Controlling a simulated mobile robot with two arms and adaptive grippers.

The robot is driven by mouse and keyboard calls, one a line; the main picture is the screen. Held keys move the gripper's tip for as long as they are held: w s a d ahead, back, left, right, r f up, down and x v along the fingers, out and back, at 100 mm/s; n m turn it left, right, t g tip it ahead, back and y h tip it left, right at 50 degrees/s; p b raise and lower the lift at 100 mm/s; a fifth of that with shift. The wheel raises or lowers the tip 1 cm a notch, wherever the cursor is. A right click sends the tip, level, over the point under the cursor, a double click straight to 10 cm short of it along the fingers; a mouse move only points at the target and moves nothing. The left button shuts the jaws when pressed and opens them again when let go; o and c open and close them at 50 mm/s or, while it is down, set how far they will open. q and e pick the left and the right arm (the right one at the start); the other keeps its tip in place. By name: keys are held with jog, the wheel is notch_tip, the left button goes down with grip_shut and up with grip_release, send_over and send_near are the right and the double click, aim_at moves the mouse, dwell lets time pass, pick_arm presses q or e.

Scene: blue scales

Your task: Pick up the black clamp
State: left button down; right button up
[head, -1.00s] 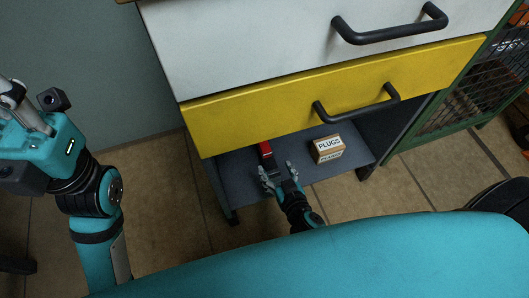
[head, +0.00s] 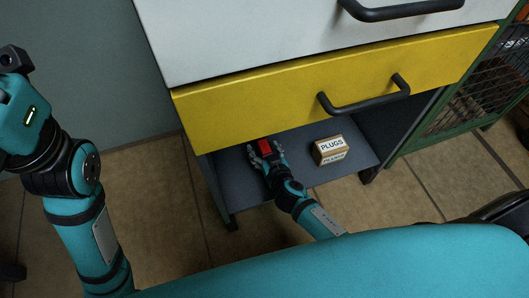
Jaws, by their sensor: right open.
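A small item with a red part (head: 265,145) lies on the dark lower shelf, under the yellow drawer. A darker part showed on it earlier, so it may be the black clamp, but it is too small and covered to be sure. My right gripper (head: 264,151) is open at the shelf, its fingers on either side of the red part. I cannot tell whether they touch it. My left arm is at the left edge, and its gripper fingers are out of the picture.
A box marked PLUGS (head: 329,150) stands on the shelf (head: 307,174) to the right of my right gripper. The yellow drawer (head: 250,108) overhangs the shelf, with a black handle (head: 365,106) sticking out. A green mesh cabinet (head: 470,90) stands at the right.

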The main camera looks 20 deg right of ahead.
grip_shut()
dwell(0.3)
